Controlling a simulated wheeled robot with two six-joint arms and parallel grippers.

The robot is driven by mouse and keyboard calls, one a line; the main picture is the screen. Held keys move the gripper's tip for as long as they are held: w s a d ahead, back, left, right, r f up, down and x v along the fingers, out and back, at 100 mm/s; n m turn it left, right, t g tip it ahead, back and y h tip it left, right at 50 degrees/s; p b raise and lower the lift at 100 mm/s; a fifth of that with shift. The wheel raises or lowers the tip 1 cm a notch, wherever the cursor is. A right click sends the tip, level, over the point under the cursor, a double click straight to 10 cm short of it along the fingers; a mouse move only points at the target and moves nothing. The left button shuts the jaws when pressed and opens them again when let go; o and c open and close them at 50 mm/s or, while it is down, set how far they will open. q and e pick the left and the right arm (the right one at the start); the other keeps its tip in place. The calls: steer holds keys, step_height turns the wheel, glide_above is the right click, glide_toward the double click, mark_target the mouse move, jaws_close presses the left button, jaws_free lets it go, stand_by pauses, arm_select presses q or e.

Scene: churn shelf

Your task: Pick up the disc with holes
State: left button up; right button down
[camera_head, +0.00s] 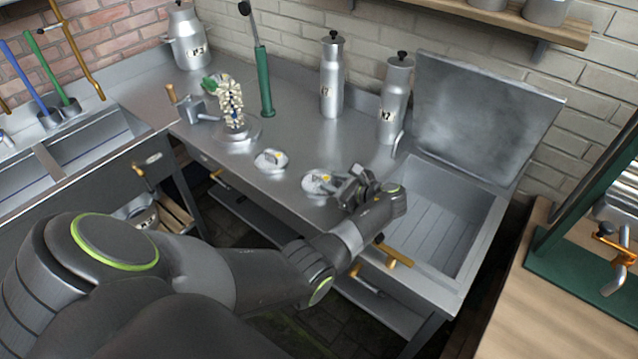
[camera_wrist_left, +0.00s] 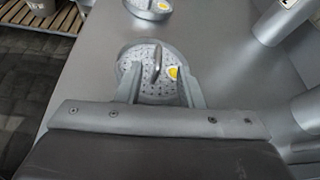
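The disc with holes (camera_wrist_left: 148,87) lies on the metal counter, with a raised handle and a yellow tag on top. In the head view the disc (camera_head: 316,183) is just left of my left gripper (camera_head: 350,186). In the left wrist view my left gripper (camera_wrist_left: 160,86) is open, its two fingers apart over the near part of the disc, one on each side of the upright handle. I cannot tell whether the fingers touch it. A second round piece (camera_head: 271,160) with a similar handle and tag lies further left on the counter. My right gripper is not in view.
Metal canisters (camera_head: 332,80) and (camera_head: 395,100) stand at the back of the counter (camera_head: 290,120). A sink basin (camera_head: 440,215) with a raised lid (camera_head: 480,115) is to the right. A tall pale device (camera_head: 231,105) and a green-handled tool (camera_head: 265,85) stand at the left.

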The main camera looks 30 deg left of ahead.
mark_target(322, 180)
arm_select(q)
steer(key=x, duration=0.5)
steer(key=shift+s+d+f, duration=0.1)
jaws_close()
